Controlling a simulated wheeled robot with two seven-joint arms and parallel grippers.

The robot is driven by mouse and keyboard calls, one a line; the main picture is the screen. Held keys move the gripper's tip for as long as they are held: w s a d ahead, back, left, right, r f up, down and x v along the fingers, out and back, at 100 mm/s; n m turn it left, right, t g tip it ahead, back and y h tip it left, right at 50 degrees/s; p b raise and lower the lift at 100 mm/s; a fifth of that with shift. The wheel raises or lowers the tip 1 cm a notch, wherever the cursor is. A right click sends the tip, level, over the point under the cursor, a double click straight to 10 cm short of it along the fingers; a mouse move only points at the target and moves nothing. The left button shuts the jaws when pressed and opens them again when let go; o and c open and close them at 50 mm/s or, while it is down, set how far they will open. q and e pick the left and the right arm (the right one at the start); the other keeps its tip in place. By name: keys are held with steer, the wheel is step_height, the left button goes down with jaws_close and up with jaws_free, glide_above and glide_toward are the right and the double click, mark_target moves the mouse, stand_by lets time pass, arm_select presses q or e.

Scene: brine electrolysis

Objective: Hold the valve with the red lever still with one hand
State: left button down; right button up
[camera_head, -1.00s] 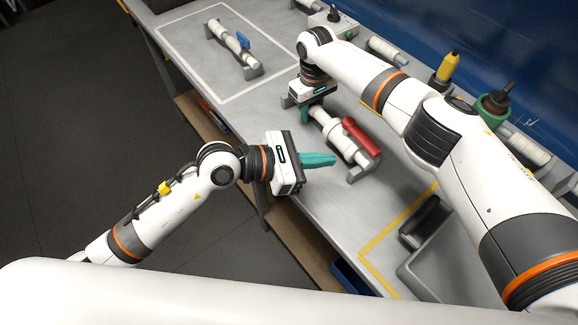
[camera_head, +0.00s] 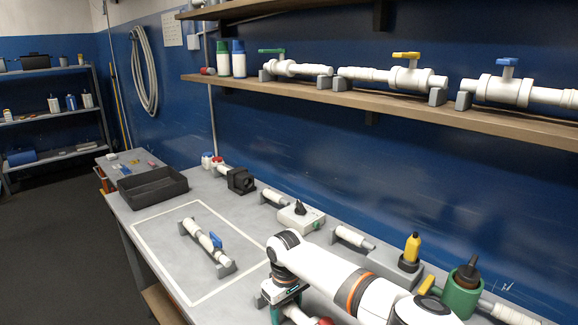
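The valve with the red lever shows only in part at the bottom edge of the head view. I see a bit of its white pipe (camera_head: 296,313) and a bit of its red lever (camera_head: 324,321); the rest is cut off. My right gripper (camera_head: 284,309) points down at the left end of this valve, with teal fingers beside the white pipe. The fingertips are cut off, so I cannot tell whether they are closed on the pipe. My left gripper is out of view.
A blue-lever valve (camera_head: 205,245) lies inside a white outline on the table (camera_head: 150,235). A shelf (camera_head: 400,119) above holds several valves.

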steer(key=shift+r, duration=0.1)
step_height(320, 180, up, 12)
steer(key=shift+f, duration=0.1)
stand_by(0.4)
